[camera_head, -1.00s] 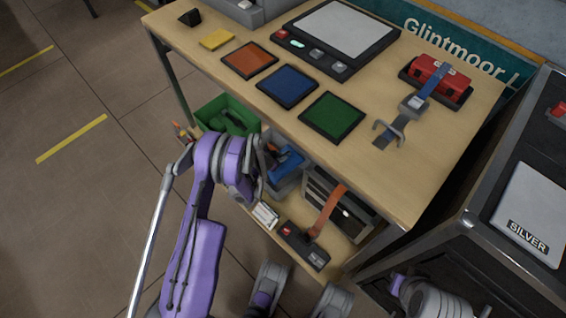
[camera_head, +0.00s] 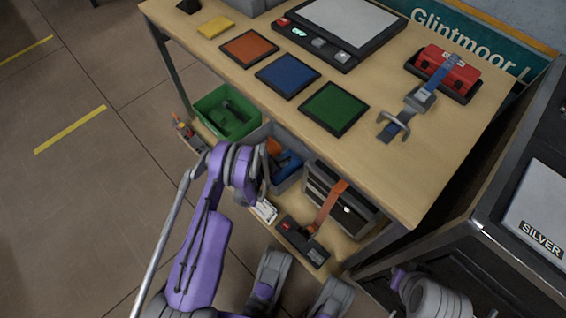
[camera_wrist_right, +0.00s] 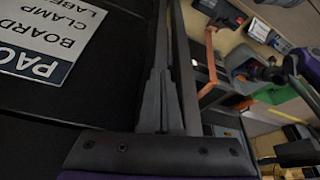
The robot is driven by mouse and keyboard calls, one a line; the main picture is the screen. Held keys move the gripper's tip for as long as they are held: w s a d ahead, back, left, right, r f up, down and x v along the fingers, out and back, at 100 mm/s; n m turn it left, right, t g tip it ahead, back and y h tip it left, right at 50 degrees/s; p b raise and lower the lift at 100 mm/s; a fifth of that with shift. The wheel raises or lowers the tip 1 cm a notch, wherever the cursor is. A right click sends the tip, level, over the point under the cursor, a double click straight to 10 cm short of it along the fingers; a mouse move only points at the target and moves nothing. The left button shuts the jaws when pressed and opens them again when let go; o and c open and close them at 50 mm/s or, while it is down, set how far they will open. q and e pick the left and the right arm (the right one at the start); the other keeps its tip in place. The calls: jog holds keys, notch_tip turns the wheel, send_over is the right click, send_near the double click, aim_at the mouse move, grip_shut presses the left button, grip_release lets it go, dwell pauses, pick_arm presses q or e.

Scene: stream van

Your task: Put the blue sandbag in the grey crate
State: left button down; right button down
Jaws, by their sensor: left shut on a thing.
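The blue sandbag (camera_head: 290,164) is at the grey crate (camera_head: 290,182) on the shelf under the table. My left gripper (camera_head: 268,170) is shut on the sandbag, at the crate's opening. Its fingers are partly hidden by my wrist, and I cannot tell whether the bag touches the crate floor. Something orange (camera_head: 273,146) shows beside the bag. In the right wrist view, my right gripper (camera_wrist_right: 161,95) has its fingers together with nothing seen between them, beside a dark case.
A green crate (camera_head: 207,103) stands left of the grey one. A slatted box (camera_head: 345,213) with an orange strap stands on the right. The tabletop above holds orange, blue (camera_head: 288,76) and green mats. The table's front edge overhangs the shelf. Open floor lies left.

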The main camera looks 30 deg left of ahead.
pick_arm(q)
jog(key=shift+f, duration=0.15)
jog(key=c, duration=1.3)
grip_release()
jog(key=shift+f, duration=0.1)
jog(key=o, duration=0.4)
